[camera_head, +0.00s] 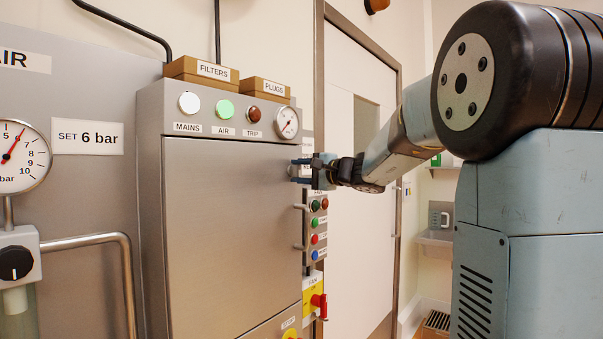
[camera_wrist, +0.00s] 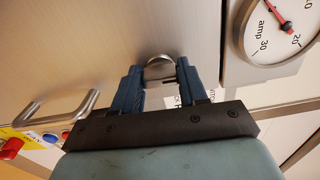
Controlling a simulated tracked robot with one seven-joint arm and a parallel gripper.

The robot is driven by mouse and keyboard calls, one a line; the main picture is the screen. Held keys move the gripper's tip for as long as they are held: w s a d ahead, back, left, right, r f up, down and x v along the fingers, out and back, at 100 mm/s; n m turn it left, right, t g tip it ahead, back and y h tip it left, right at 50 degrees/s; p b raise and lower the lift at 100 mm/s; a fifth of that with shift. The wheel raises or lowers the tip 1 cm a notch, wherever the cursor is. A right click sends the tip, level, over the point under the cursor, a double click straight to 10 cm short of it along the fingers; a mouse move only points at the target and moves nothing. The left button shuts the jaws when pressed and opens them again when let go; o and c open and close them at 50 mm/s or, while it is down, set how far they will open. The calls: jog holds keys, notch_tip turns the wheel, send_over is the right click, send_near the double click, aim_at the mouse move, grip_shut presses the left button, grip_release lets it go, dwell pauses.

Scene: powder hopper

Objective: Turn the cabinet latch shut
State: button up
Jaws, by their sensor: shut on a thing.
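The grey metal cabinet (camera_head: 228,235) stands in the middle of the head view, its door flush in the frame. My gripper (camera_head: 299,168) is at the door's upper right edge. In the wrist view its two blue fingers lie on either side of a round metal latch (camera_wrist: 159,67) on the cabinet face, shut on it. The latch's lower part and the finger contact are partly hidden, and its turn angle is hard to tell. In the head view my fingers hide the latch.
A dial gauge (camera_head: 286,122) sits just above the latch, close to my gripper. A metal handle (camera_wrist: 58,107) lies left of my fingers in the wrist view. A panel of coloured buttons (camera_head: 315,228) and a red switch (camera_head: 319,302) stand right of the cabinet.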

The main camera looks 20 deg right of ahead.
jog(key=shift+f+n, duration=0.1)
jog(key=shift+n, duration=0.3)
jog(key=o, duration=1.1)
jog(key=shift+c, duration=0.2)
jog(key=v, duration=1.3)
jog(key=shift+s+d, duration=0.25)
jog(key=shift+s, duration=0.05)
jog(key=s+a+f+n+g+h, duration=0.3)
jog(key=s+a+f+n+g, duration=0.35)
jog(key=s+a+f, duration=0.6)
jog(key=s+d+f+n+g+h, duration=0.2)
jog(key=s+d+f+n+h, duration=0.2)
jog(key=s+f+h, duration=0.3)
jog(key=s+d+f, duration=0.1)
jog(key=s+f, duration=0.3)
jog(key=s, duration=0.2)
jog(key=shift+s+h, duration=0.25)
jog(key=shift+h, duration=0.05)
